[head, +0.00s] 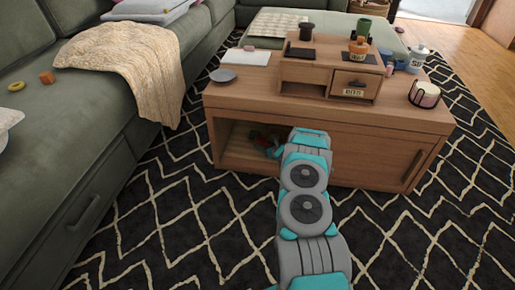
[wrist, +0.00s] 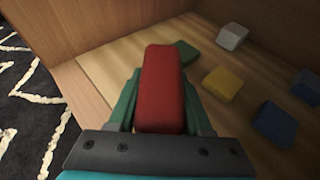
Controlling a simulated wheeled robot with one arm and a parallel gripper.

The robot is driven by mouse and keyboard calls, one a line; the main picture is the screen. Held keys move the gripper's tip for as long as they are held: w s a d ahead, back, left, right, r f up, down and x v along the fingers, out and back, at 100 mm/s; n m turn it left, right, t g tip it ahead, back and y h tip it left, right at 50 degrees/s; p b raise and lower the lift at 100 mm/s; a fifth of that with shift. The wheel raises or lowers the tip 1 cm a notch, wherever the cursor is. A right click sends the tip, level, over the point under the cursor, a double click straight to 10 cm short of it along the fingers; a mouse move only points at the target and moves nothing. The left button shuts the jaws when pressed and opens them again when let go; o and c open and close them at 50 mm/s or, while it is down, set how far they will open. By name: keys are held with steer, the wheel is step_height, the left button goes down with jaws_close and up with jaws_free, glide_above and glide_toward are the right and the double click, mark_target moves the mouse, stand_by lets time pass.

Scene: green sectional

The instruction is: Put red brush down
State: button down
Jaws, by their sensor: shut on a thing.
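The red brush (wrist: 163,85) shows as a red block-like body between the two fingers of my gripper (wrist: 160,110) in the wrist view. My gripper is shut on it, over the wooden floor of the table's open compartment (wrist: 110,60). I cannot tell whether the brush touches that floor. In the head view, my gripper (head: 272,150) reaches into the open left compartment of the wooden coffee table (head: 300,115). The brush is barely visible there, dark and partly hidden by my arm.
Inside the compartment are a yellow block (wrist: 223,83), a white-grey block (wrist: 231,37), a blue block (wrist: 274,124), a green piece (wrist: 186,52) and a dark block (wrist: 308,87). The compartment's left side wall (wrist: 38,30) is close. A green sofa (head: 90,150) stands left of the table.

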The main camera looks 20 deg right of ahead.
mark_target(257, 141)
steer(key=shift+w+a, duration=0.15)
steer(key=shift+w, duration=0.45)
steer(key=shift+w+a, duration=0.15)
steer(key=shift+w, duration=0.45)
steer(key=shift+w+a+f, duration=0.1)
steer(key=shift+w+f, duration=0.1)
steer(key=shift+w, duration=0.35)
steer(key=shift+f+b, duration=0.45)
steer(key=shift+f, duration=1.1)
steer(key=shift+f, duration=0.1)
steer(key=shift+c, duration=1.6)
jaws_free()
steer(key=shift+s+r, duration=0.2)
steer(key=p+v, duration=0.1)
steer(key=v, duration=1)
steer(key=shift+s+r+p, duration=0.1)
steer(key=shift+s+p, duration=0.2)
steer(key=shift+p, duration=0.1)
